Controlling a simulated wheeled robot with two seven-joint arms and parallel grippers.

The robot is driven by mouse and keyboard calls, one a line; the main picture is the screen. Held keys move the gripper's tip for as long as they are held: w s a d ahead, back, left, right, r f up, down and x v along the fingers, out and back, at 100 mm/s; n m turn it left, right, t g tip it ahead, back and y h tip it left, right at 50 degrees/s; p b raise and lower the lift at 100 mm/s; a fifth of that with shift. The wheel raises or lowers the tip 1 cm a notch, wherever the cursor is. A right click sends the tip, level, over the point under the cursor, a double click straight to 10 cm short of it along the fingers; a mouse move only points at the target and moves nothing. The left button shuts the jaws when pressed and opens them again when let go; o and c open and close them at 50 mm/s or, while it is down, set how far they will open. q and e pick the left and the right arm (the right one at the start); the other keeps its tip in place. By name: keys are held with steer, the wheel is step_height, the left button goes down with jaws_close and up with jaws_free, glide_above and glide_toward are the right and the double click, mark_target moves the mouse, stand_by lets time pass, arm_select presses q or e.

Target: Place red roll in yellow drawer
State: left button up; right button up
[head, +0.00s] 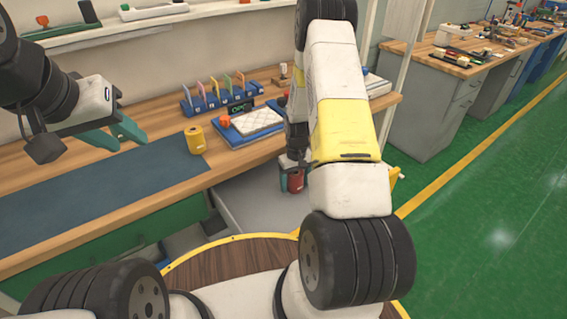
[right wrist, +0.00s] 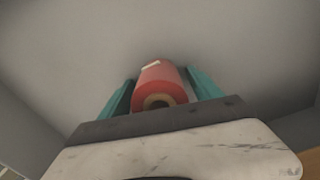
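The red roll (head: 295,181) sits between the teal fingers of my right gripper (head: 292,178), low over a grey drawer-like interior (head: 258,205) below the workbench. In the right wrist view the roll (right wrist: 160,82) shows its hollow end, with the gripper (right wrist: 160,90) shut on it; a grey floor and side walls lie around. I cannot tell whether the roll touches the floor. A small yellow part (head: 397,173), possibly the drawer's handle, shows beside my right arm, which hides much of the drawer. My left gripper (head: 115,142) is open and empty above the bench.
The wooden bench (head: 190,184) carries a blue mat (head: 100,193), a yellow roll (head: 195,139), a white mattress-like pad (head: 258,121) on a blue tray, and a rack of coloured cards (head: 215,97). A shelf (head: 130,25) runs above. Green floor is open at the right.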

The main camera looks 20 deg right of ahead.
step_height(320, 180, up, 12)
steer(key=shift+r, duration=0.1)
steer(key=s+a+r+t, duration=0.1)
steer(key=s+a+r, duration=0.15)
steer(key=r, duration=0.75)
steer(key=s+a+r+t, duration=0.2)
steer(key=s+r, duration=0.2)
steer(key=r, duration=0.6)
steer(key=s+a+r+t+y, duration=0.1)
steer(key=s+a+r, duration=0.1)
steer(key=s+r, duration=0.3)
steer(key=s+a+r+m+t+y, duration=0.1)
steer(key=s+a+r+t, duration=0.1)
steer(key=s+r, duration=0.4)
steer(key=s+a, duration=0.1)
steer(key=s, duration=0.4)
steer(key=shift+s+a+r, duration=0.15)
steer(key=shift+s, duration=0.15)
